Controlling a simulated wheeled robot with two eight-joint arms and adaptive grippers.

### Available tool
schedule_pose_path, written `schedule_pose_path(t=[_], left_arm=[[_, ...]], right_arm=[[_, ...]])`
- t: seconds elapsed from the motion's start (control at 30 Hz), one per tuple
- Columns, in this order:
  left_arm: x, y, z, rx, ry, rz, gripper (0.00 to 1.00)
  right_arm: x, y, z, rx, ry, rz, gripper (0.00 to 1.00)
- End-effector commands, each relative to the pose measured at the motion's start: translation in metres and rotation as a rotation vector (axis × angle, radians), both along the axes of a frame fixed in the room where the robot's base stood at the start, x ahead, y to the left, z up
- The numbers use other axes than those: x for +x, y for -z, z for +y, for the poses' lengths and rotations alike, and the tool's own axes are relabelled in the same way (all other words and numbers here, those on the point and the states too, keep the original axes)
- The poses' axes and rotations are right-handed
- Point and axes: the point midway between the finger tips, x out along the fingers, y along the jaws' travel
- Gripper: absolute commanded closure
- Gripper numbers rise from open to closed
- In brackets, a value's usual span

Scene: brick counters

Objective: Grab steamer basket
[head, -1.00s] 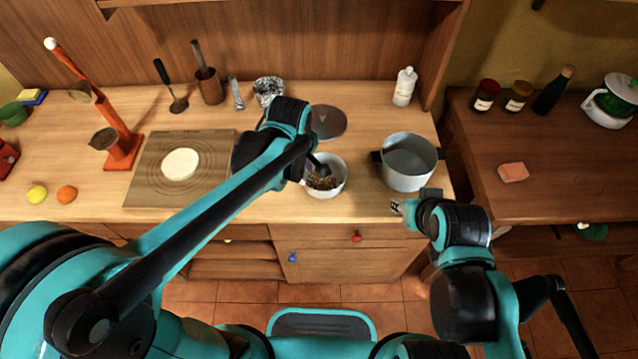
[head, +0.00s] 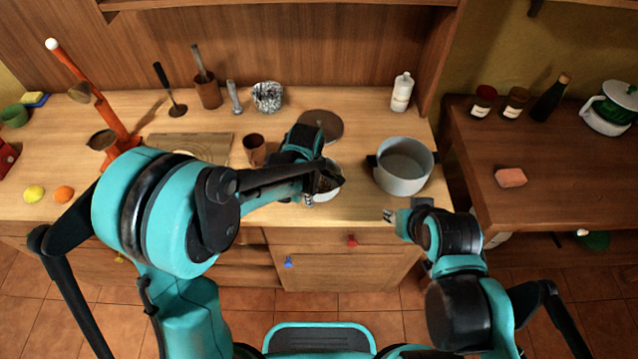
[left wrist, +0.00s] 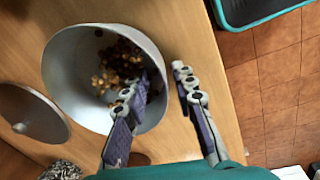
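A pale round bowl (head: 333,187) with small brown and yellow pieces in it stands near the counter's front edge; no other basket-like thing shows, and I cannot tell for sure that it is the steamer basket. In the left wrist view the bowl (left wrist: 62,75) fills the left half. My left gripper (left wrist: 163,83) is open astride its rim, one finger inside the bowl and one outside, with a gap between them. In the head view my left gripper (head: 317,190) partly hides the bowl. My right gripper (head: 390,214) is in front of the pot; its finger opening is unclear.
A grey pot (head: 404,168) stands right of the bowl. A dark round lid (head: 320,126) lies behind it and a brown cup (head: 254,149) stands to its left. My left arm partly covers the board (head: 205,146). A side counter (head: 545,200) is at right.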

Motion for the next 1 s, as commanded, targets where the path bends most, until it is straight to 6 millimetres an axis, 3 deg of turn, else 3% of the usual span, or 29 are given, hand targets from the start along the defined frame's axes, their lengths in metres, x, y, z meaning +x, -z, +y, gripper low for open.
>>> schedule_pose_path(t=[0.2, 0.3, 0.77, 1.0], left_arm=[[0.000, 0.001, 0.000, 0.000, 0.000, 0.000, 0.74], [0.000, 0.001, 0.000, 0.000, 0.001, 0.000, 1.00], [0.000, -0.002, 0.000, 0.000, 0.001, 0.000, 1.00], [0.000, -0.028, 0.000, 0.000, 0.001, 0.000, 1.00]], right_arm=[[0.000, 0.000, 0.000, 0.000, 0.000, 0.000, 0.62], [0.000, 0.000, 0.000, 0.000, 0.000, 0.000, 0.62], [0.000, -0.001, 0.000, 0.000, 0.000, 0.000, 0.62], [0.000, -0.012, 0.000, 0.000, 0.000, 0.000, 0.62]])
